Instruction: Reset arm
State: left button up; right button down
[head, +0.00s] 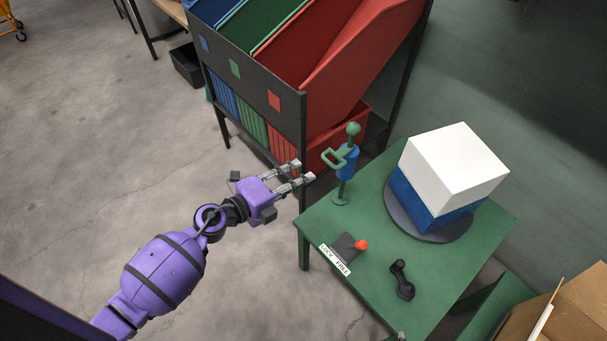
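My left gripper (304,170) is at the end of the purple arm, left of the green table's far left corner. Its two grey fingers are apart with nothing between them. It touches nothing that I can see. On the green table (350,222), a white-over-blue box (452,158) sits on a dark round plate (432,233). A green post with a blue cylinder and loop handle (347,163) stands upright near the gripper. A lever with an orange knob (361,245) lies by a "LOCK FREE" label (334,260). My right gripper is not recognisable in view.
A dark rack (253,92) with blue, green and red chutes and bins stands behind the gripper. A black handle-like part (402,280) lies on the table's front. A cardboard box (575,310) is at bottom right. The concrete floor at left is mostly clear.

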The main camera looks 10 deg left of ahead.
dwell(0.5)
